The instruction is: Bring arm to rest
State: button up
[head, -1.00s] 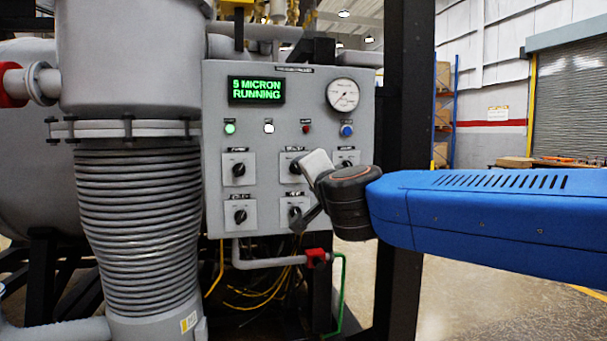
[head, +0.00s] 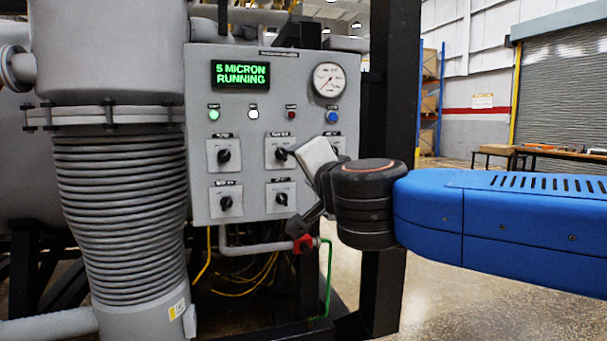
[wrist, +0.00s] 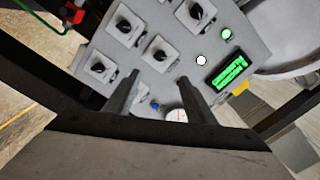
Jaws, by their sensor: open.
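My gripper (wrist: 158,76) is open and empty in the wrist view, its two dark fingers apart and pointing at the grey control panel (wrist: 225,45). In the head view my gripper (head: 303,215) shows in front of the lower right of the panel (head: 200,120), partly hidden by my wrist. My arm reaches in from the right, bent at a black joint. The display (head: 240,75) reads "5 MICRON RUNNING" in green. No contact with the panel is visible.
A pressure gauge (head: 328,80) sits at the panel's upper right. A ribbed grey bellows (head: 120,220) stands left of the panel. A black frame post (head: 392,100) rises behind my arm. A bench (head: 560,152) stands far right; the floor (head: 480,310) there is open.

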jog(key=s+d+f+n+g, duration=0.2)
jog(key=s+d+f+n, duration=0.15)
jog(key=f, duration=0.35)
jog(key=s+d+f+n+g+y, duration=0.1)
jog(key=s+d+f+n+g, duration=0.15)
jog(key=d+f, duration=0.35)
jog(key=s+d+f+n+g, duration=0.2)
jog(key=d+f+n, duration=0.1)
jog(key=f, duration=0.6)
jog(key=s+d+f+g+h, duration=0.6)
jog(key=s+d+f, duration=0.8)
jog(key=d+f, duration=0.1)
jog(key=shift+s+d+f, duration=0.2)
jog(key=shift+s+f, duration=0.05)
jog(key=shift+f, duration=0.65)
